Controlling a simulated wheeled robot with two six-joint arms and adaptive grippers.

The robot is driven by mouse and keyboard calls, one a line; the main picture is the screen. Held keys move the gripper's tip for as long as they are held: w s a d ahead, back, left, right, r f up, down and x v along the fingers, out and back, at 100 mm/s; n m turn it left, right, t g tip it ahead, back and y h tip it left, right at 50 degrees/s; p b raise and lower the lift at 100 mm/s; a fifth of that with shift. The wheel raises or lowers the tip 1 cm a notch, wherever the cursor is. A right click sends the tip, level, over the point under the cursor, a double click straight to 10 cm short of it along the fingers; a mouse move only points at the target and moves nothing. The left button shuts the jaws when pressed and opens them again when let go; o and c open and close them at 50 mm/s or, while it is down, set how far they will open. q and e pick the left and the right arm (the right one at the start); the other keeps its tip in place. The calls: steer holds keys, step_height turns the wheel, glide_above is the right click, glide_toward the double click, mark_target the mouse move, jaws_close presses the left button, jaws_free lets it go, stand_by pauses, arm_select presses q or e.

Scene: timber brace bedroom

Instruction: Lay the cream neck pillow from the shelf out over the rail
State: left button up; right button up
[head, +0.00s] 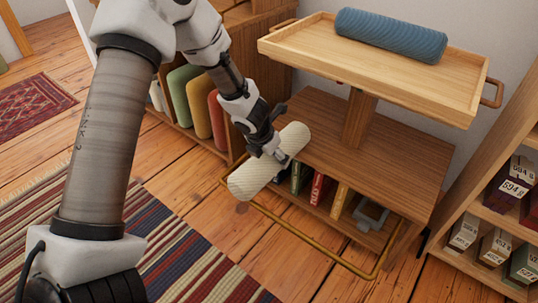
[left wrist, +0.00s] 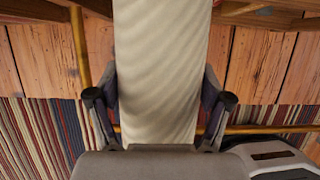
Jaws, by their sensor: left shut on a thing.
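The cream neck pillow (head: 252,180), a ribbed roll, is held by my left gripper (head: 276,153) near the front left corner of the wooden stand. The gripper is shut across its middle. In the left wrist view the pillow (left wrist: 158,60) runs up the picture between the two fingers. The brass rail (head: 312,241) runs low around the front of the stand. The pillow overlaps the rail's left part in the head view; I cannot tell whether they touch. The rail also shows on both sides of the pillow in the left wrist view (left wrist: 272,128). My right gripper is out of view.
The stand's wooden top (head: 385,165) is bare. Above it, a raised tray (head: 455,103) carries a blue ribbed roll (head: 390,34). Books stand under the top. A shelf with boxes (head: 497,247) is at the right, and a striped rug (head: 185,245) lies at the left.

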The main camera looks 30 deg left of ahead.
arm_select(q)
steer(key=shift+w+f, duration=0.1)
steer(key=o, duration=1.1)
steer(key=v, duration=1.2)
